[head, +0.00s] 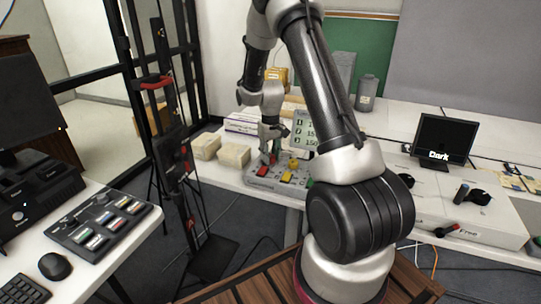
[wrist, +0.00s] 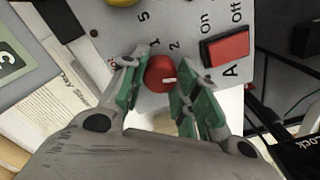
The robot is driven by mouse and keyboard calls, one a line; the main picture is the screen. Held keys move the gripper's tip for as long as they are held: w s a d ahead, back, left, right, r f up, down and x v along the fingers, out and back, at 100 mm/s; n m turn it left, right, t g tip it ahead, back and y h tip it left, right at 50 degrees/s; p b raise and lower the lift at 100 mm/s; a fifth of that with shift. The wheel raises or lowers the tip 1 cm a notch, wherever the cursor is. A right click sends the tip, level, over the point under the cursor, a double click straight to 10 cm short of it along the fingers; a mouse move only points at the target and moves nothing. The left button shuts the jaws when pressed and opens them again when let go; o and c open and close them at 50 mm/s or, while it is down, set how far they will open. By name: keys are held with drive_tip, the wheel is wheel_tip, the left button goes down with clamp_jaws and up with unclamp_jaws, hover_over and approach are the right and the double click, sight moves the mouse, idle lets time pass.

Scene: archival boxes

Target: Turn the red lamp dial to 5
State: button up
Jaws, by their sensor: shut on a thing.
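The red lamp dial (wrist: 158,74) is a small round knob on a grey panel (wrist: 95,22) in the wrist view. Its white mark points right in that picture. Printed digits 1, 2 and 5 show above it. My gripper (wrist: 160,80) is shut on the dial, with a green-padded finger on each side. A red rocker switch (wrist: 228,47) marked On and Off is beside the fingers. In the head view my gripper (head: 270,140) reaches down onto the sloped panel (head: 262,183) on the white table, and the dial is mostly hidden there.
A yellow knob (wrist: 122,2) shows at the wrist view's top edge. In the head view, a number sign (head: 305,128) stands behind the panel, pale blocks (head: 233,156) lie to its left, and a dark monitor (head: 446,138) stands to the right.

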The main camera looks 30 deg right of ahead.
drive_tip(key=m, duration=1.2)
drive_tip(key=shift+m, duration=0.4)
idle(0.3)
drive_tip(key=o, duration=1)
drive_tip(key=shift+o, duration=0.2)
wheel_tip(320, 180, up, 12)
